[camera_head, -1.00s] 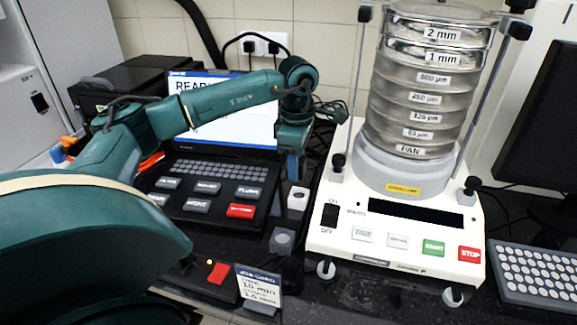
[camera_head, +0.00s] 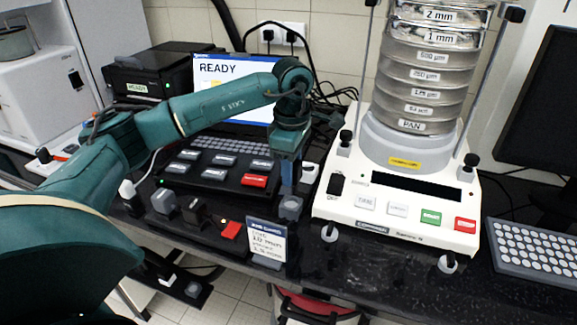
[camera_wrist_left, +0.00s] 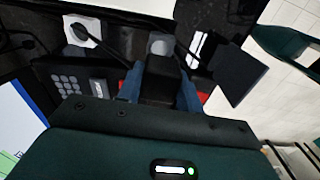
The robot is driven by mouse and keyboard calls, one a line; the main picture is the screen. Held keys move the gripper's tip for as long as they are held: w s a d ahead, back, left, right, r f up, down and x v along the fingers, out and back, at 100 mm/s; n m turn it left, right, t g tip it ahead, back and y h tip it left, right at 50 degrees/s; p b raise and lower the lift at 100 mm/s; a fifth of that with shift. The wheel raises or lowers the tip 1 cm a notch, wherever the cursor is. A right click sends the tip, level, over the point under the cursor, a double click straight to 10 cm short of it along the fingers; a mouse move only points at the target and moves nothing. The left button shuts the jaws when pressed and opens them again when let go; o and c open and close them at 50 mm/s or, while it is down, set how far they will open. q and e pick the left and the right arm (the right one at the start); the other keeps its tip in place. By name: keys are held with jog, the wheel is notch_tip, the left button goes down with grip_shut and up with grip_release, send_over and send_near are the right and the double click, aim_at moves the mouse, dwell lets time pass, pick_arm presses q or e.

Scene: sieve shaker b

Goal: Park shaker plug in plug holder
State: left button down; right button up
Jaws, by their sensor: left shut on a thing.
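My left gripper (camera_head: 288,188) points down in front of the laptop, its blue fingers just above a small grey block (camera_head: 290,208), which looks like the plug holder. In the left wrist view my left gripper (camera_wrist_left: 160,90) is shut on a black block, apparently the shaker plug (camera_wrist_left: 161,74). A dark cable runs off beside it. The grey block (camera_wrist_left: 160,43) shows just past the plug; I cannot tell whether they touch. The sieve shaker (camera_head: 400,195), white with stacked sieves, stands to the right. My right gripper is not in view.
A white block (camera_head: 310,172) stands close behind the grey one. A black panel with buttons (camera_head: 214,174) lies left of my gripper. A small sign (camera_head: 266,241) stands in front, near the bench edge. A keyboard (camera_head: 535,257) and monitor are at far right.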

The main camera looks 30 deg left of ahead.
pick_arm(q)
jog(key=shift+f, duration=0.1)
jog(key=shift+f+b, duration=1.45)
jog(key=shift+f, duration=0.55)
jog(key=shift+f+b, duration=0.5)
jog(key=shift+f, duration=0.25)
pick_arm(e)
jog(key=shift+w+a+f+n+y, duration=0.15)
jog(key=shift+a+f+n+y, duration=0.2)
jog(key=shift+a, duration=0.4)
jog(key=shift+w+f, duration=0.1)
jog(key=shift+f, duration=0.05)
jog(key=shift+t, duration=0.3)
pick_arm(q)
jog(key=shift+f+b, duration=0.4)
jog(key=shift+f, duration=0.1)
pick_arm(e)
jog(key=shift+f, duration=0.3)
pick_arm(q)
jog(key=c, duration=0.9)
grip_release()
